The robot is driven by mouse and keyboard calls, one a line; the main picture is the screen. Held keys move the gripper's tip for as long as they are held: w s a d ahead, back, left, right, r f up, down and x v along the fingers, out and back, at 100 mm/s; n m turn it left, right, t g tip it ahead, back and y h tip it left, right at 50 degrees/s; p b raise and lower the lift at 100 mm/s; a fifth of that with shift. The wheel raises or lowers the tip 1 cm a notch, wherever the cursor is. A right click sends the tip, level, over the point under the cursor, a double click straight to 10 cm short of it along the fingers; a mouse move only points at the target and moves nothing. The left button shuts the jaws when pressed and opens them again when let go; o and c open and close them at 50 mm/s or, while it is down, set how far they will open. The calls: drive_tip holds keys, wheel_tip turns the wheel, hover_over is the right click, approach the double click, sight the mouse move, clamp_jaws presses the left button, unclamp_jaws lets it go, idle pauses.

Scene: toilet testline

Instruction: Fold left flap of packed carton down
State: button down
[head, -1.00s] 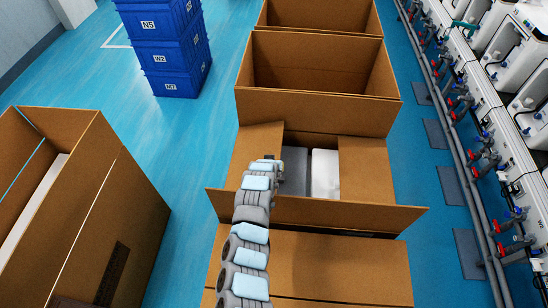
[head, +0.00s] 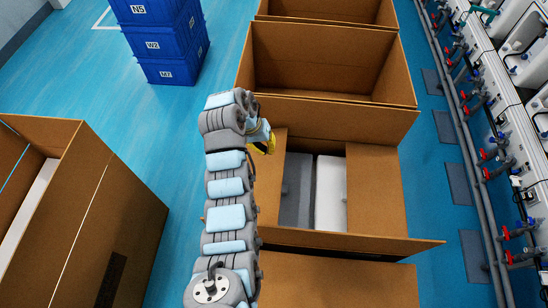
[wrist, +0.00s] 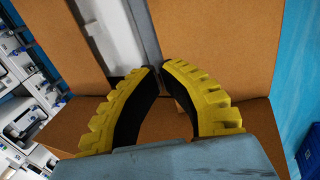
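The packed carton holds a grey item (head: 297,185) and a white item (head: 331,190) in its opening. Its left flap (head: 270,172) appears to lie roughly flat over the left side, its outer part hidden by my arm; it also shows in the wrist view (wrist: 215,40). The right flap (head: 378,190) lies over the right side. The front flap (head: 350,245) sticks outward. The back flap (head: 330,118) slopes up. My gripper (head: 266,138) is above the back-left corner. In the wrist view its yellow fingers nearly meet at the tips with nothing between them.
Empty open cartons (head: 325,60) stand in line behind. A closed-topped carton (head: 340,280) is in front. A large open carton (head: 130,220) stands left, and stacked blue crates (head: 160,45) are at the back left. Pipes and test machines (head: 500,110) line the right.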

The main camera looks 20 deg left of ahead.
hover_over(281, 172)
drive_tip(key=a, duration=0.2)
drive_tip(key=f, duration=0.8)
drive_tip(key=shift+s+f+p, duration=0.25)
drive_tip(key=shift+s+p, duration=0.1)
drive_tip(key=shift+s, duration=0.05)
drive_tip(key=shift+x, duration=2.5)
